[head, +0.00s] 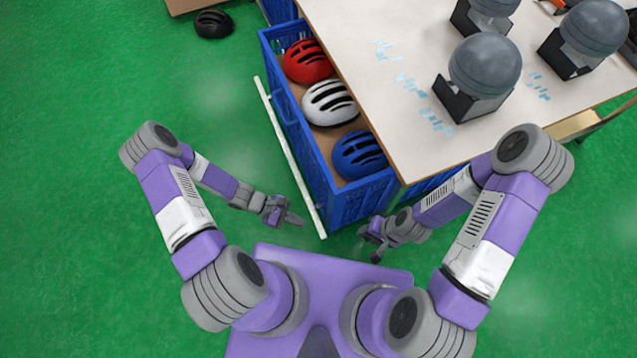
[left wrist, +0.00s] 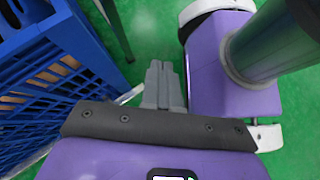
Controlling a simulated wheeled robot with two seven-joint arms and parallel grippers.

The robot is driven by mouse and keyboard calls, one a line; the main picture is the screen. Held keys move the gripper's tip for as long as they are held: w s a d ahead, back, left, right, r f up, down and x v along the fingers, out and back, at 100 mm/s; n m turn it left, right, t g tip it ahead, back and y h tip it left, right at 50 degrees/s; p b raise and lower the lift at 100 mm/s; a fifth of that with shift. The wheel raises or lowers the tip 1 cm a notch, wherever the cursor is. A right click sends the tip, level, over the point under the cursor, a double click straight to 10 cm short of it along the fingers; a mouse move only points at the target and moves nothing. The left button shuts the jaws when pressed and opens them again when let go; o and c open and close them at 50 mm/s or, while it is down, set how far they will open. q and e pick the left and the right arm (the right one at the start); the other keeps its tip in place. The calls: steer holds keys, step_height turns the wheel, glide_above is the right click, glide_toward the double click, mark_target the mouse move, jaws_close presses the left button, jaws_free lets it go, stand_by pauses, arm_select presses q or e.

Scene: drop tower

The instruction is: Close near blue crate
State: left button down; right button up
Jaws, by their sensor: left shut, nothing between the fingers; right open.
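The near blue crate (head: 310,150) is pulled out from under the table like a drawer. It holds a red helmet (head: 307,61), a white helmet (head: 329,103) and a blue helmet (head: 358,155). A white bar (head: 290,158) runs along its outer side. My left gripper (head: 292,217) is shut and empty, beside the bar near the crate's near corner. In the left wrist view its shut fingers (left wrist: 163,85) point away, with the crate's lattice wall (left wrist: 45,75) at the left. My right gripper (head: 369,244) is open and empty, by the crate's near end below the table.
The white table (head: 400,45) carries several grey domes on black stands, such as one dome (head: 484,66) near its front. A black helmet (head: 214,23) lies on the green floor (head: 90,90) at the far left. The floor left of the crate is clear.

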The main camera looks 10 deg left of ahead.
arm_select(q)
steer(key=w+a+f+n+t+h+b, duration=0.1)
steer(key=w+a+f+n+t+h, duration=0.1)
steer(key=w+a+n+t, duration=0.6)
steer(key=b, duration=0.4)
glide_toward(326, 181)
steer(key=shift+n+t, duration=0.3)
steer(key=shift+n, duration=0.1)
steer(key=w+d+f, duration=0.1)
steer(key=d, duration=0.1)
steer(key=w+d+f, duration=0.1)
steer(key=d+f, duration=0.1)
steer(key=shift+w, duration=0.25)
steer(key=shift+w+d+r, duration=0.1)
steer(key=shift+w+d, duration=0.35)
steer(key=shift+d, duration=0.1)
